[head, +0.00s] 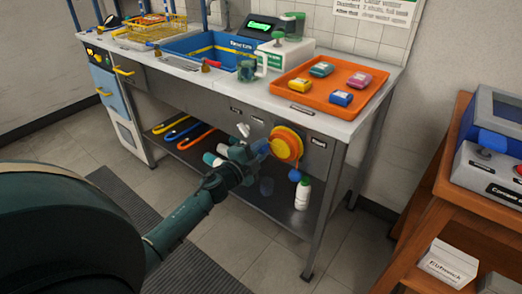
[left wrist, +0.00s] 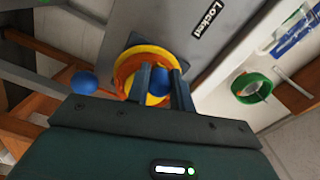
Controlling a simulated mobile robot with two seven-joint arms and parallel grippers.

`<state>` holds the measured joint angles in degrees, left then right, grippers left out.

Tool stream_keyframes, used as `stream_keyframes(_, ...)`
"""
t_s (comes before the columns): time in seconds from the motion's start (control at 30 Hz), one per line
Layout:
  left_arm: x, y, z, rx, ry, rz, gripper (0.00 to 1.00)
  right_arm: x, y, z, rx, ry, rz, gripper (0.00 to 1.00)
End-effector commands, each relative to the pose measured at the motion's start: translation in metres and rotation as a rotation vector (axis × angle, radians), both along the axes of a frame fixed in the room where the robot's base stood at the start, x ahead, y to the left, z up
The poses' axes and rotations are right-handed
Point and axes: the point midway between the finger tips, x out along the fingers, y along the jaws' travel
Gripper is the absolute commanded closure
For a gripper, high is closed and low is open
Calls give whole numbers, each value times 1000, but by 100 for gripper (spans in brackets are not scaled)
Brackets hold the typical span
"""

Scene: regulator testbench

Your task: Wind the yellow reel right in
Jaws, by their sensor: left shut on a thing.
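The yellow reel (head: 287,142) is mounted on the bench's front panel, at the right part under the worktop. Orange line is wound around it, and a blue ball (head: 294,175) hangs just below the reel. In the left wrist view the reel (left wrist: 128,68) shows yellow and orange behind my fingers, with the blue ball (left wrist: 84,83) to its left. My left gripper (head: 262,147) is at the reel's left side. In the left wrist view its fingers (left wrist: 162,88) are shut on the reel's blue knob (left wrist: 160,80). My right gripper is not in view.
The worktop (head: 235,88) above carries an orange tray (head: 323,106), a blue basin (head: 205,57) and a green mug (head: 247,70). A white bottle (head: 302,193) stands on the lower shelf below the reel. A wooden stand (head: 444,190) is at right; the floor between is clear.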

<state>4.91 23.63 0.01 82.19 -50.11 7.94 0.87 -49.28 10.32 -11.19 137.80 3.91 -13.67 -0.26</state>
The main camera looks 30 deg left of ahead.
Motion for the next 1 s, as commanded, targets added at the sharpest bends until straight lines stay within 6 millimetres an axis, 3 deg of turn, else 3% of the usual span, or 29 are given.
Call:
stream_keyframes(0.33, 0, 0, 1, 8, -1, -1, 100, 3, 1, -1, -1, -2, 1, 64)
stream_keyframes(0.37, 0, 0, 1, 8, -1, -1, 75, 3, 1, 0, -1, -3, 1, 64)
stream_keyframes(0.6, 0, 0, 1, 6, 0, 0, 56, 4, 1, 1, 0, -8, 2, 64)
stream_keyframes(0.87, -1, 0, 0, 4, 0, 0, 56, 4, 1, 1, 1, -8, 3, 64)
stream_keyframes(1.0, -13, 1, -1, 3, 2, -1, 56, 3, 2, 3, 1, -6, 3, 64)
